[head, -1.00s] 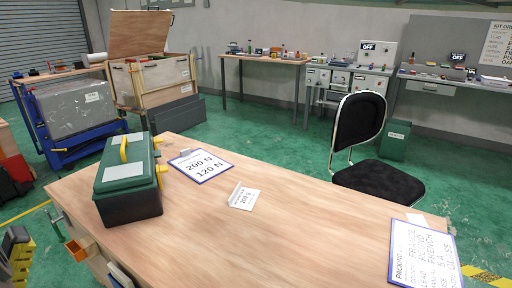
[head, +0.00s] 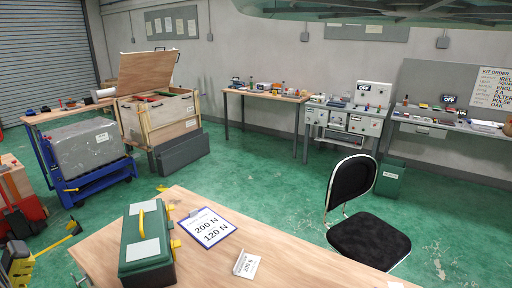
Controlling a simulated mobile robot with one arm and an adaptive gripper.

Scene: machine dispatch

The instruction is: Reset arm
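My gripper and arm do not show clearly in the head view, so I cannot see what the gripper holds. A green toolbox (head: 146,245) with a yellow handle stands on the near wooden table (head: 205,262). Its lid is shut. A clipboard sheet reading 200 N and 120 N (head: 208,228) lies to its right. A small folded white card (head: 247,264) stands further right on the same table.
A black chair (head: 362,215) stands right of the near table. A grey case (head: 82,150) rests on a blue cart at left, beside an open wooden crate (head: 160,115). Benches line the back wall. Green floor (head: 265,165) between is clear.

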